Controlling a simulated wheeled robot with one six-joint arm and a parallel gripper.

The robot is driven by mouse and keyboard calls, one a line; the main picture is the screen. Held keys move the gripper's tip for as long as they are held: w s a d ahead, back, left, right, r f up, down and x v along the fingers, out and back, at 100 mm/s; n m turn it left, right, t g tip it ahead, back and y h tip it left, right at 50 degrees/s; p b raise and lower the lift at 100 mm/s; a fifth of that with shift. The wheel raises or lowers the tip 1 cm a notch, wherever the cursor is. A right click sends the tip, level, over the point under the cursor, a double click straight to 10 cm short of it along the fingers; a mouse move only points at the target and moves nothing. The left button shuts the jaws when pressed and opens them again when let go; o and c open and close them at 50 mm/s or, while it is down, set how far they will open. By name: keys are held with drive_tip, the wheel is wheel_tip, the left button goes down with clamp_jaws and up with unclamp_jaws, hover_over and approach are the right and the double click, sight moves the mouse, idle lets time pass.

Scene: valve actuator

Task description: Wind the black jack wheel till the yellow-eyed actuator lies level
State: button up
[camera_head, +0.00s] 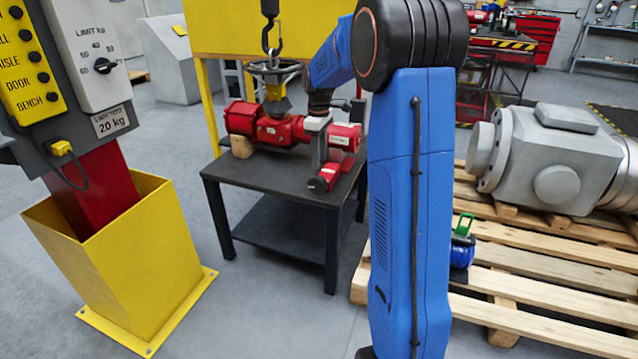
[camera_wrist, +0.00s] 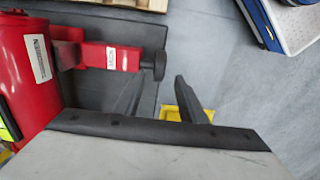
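The red actuator (camera_head: 283,130) lies across the dark bench, with a yellow part (camera_head: 277,103) on top beneath a spoked handwheel. I cannot tell from here whether it is level. A red jack arm (camera_head: 330,174) at its right front ends in the small black wheel (camera_head: 318,184). In the wrist view the black wheel (camera_wrist: 159,65) sits at the end of a labelled red bar (camera_wrist: 112,57). My gripper (camera_wrist: 157,82) is open, its two dark fingers on either side of the wheel's line in the picture. Contact with the wheel does not show.
The bench (camera_head: 267,172) has a wooden block at its left end. A black hook (camera_head: 270,42) hangs above. A yellow post base (camera_head: 125,265) with a control panel stands left. A pallet (camera_head: 540,270) with a grey machine is at right. Grey floor is open before the bench.

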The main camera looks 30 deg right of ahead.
sight(319, 177)
wheel_tip(319, 177, down, 11)
drive_tip(key=shift+r, duration=0.2)
idle(0.3)
clamp_jaws()
